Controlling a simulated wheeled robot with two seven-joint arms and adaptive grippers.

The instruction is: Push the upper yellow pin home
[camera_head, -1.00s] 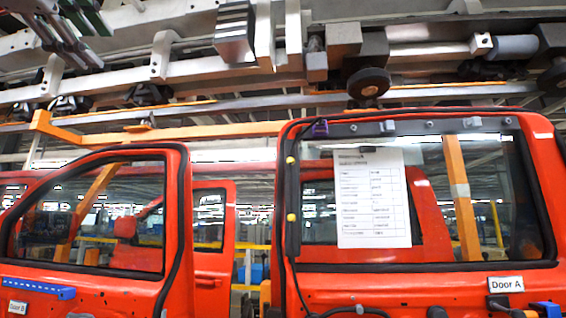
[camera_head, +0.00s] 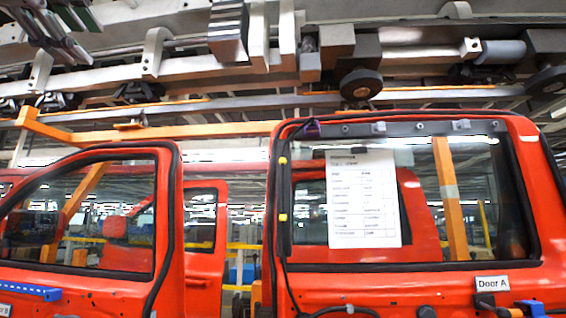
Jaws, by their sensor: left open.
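The upper yellow pin (camera_head: 282,160) sits in a black vertical strip (camera_head: 283,190) at the left edge of Door A's window frame. A second, lower yellow pin (camera_head: 283,217) sits below it in the same strip. How far either pin stands out is too small to tell. My left gripper (camera_head: 62,48) appears as dark parallel bars at the top left corner. It is open, partly cut off by the frame edge, and well apart from the pins. My right gripper is not in view.
Red Door A (camera_head: 400,285) carries a paper sheet (camera_head: 363,200) on its glass and a purple clip (camera_head: 312,130) at its upper left corner. Red Door B (camera_head: 172,230) stands to the left, with a blue rail (camera_head: 30,291). Overhead conveyor beams and a wheel (camera_head: 360,83) hang above.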

